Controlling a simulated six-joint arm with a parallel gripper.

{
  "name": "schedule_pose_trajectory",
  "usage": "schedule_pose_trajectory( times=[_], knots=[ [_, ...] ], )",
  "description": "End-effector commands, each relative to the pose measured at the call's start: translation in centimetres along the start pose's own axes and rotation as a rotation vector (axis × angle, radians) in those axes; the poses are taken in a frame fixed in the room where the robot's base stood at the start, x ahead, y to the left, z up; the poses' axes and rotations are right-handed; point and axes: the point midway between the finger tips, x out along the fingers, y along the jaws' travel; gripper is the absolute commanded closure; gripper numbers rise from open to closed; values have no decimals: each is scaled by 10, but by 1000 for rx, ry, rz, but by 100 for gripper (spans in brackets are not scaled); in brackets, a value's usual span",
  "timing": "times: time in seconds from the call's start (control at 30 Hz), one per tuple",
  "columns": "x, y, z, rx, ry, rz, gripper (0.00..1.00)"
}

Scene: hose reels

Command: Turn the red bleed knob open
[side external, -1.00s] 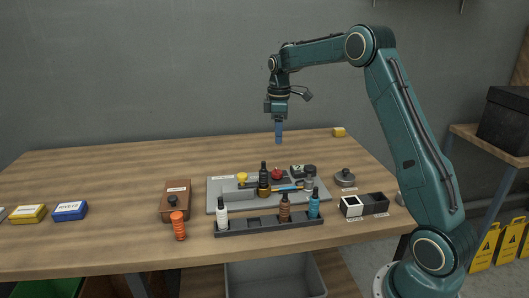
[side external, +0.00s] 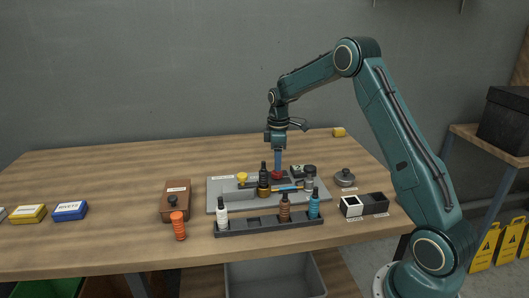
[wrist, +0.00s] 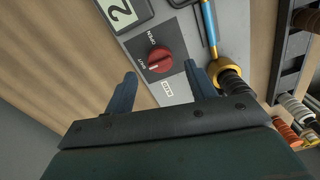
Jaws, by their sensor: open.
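The red bleed knob (wrist: 160,60) sits on a dark square plate with OPEN and SHUT lettering in the wrist view. A pale pointer line on the knob appears to lie toward the SHUT side. In the side view the knob (side external: 277,175) is a small red spot on the grey panel (side external: 222,190), directly below my gripper (side external: 278,170). My gripper also shows in the wrist view (wrist: 162,80), where its blue fingers are spread on either side of the knob's lower edge. The jaws are open and empty. I cannot tell whether the fingertips touch the plate.
A brass fitting and blue-handled tool (wrist: 211,35) lie close to the right finger. A dark bottle (side external: 264,178) stands near the knob. A yellow knob (side external: 242,177) is to the left, and a bottle rack (side external: 250,228) is in front.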

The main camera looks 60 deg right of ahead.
Motion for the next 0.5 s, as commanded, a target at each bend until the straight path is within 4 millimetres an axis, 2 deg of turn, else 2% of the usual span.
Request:
schedule_pose_trajectory(
  times=[0.2,0.5],
  knots=[
    [28,0,0,0,-1,-2,44],
    [43,0,0,0,0,0,44]
  ],
)
